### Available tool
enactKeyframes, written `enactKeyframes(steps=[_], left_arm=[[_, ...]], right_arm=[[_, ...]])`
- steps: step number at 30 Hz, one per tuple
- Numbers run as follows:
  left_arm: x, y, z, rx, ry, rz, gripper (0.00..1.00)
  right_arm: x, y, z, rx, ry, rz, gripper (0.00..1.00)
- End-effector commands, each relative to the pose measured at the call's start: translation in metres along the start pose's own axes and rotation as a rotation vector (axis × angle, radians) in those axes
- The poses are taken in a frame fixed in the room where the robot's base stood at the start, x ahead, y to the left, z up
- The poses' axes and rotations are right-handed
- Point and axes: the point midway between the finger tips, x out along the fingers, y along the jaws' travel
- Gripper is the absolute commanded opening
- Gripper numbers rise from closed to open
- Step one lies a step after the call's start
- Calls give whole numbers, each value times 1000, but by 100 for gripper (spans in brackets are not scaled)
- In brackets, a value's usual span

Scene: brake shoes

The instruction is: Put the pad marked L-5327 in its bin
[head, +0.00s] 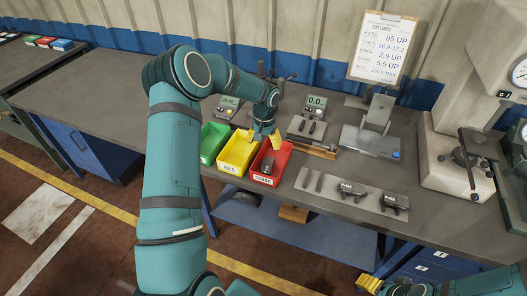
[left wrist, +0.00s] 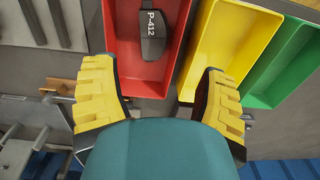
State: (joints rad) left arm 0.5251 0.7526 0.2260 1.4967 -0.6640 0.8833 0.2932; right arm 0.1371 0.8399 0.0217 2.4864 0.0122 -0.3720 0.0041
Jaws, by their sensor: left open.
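A dark pad marked P-412 (left wrist: 153,32) lies in the red bin (left wrist: 122,45), labelled SCRAP in the head view (head: 262,180). I cannot read L-5327 on any pad. The yellow bin (head: 232,165) has a label that seems to read HOLD; the green bin (head: 207,150) stands left of it. My left gripper (head: 265,140) is open above the red and yellow bins; its spread yellow fingers frame the bin ends in the left wrist view (left wrist: 160,100). Nothing is between them. My right gripper (head: 369,284) is at the bottom right, partly cut off, its opening unclear.
Two dark pieces (head: 307,127) lie on an instrument plate behind the bins. A clipboard of test limits (head: 383,47) stands at the back. The bench left of my arm is clear.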

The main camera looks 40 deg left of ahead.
Motion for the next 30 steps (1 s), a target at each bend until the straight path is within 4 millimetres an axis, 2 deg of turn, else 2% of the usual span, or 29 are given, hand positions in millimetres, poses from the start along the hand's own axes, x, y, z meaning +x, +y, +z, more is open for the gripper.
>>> enactKeyframes(steps=[1, 3, 9, 15, 18, 20, 23, 26, 27, 29, 30], left_arm=[[-13, 0, 0, 1, 3, -2, 73], [-25, 0, 0, 1, 3, -1, 73], [-51, 0, 0, 1, 1, -1, 73], [-58, 0, 0, 0, -1, 0, 73], [-52, 8, 3, 12, -2, 14, 73], [-42, 24, 8, 33, 2, 42, 73], [-11, 73, 28, 87, 13, 130, 73], [26, 134, 66, 129, 28, 245, 73], [39, 157, 85, 138, 34, 286, 73], [56, 186, 115, 140, 43, 340, 73], [65, 202, 137, 137, 49, 368, 73]], right_arm=[[0, 0, 0, 0, 0, 0, 72], [0, 0, 0, 0, 0, 0, 72], [-1, 0, 0, 0, 0, 0, 72], [-1, 0, 0, 0, 0, 0, 72], [-1, 0, 0, 0, 0, 0, 72], [-1, 0, 0, 0, 0, 0, 72], [-1, 0, 0, 0, 0, 0, 72], [-1, 0, 0, 0, 0, 0, 72], [-1, 0, 0, 0, 0, 0, 72], [-1, 0, 0, 1, 0, 0, 72], [-1, 0, 0, 1, 0, 0, 72]])
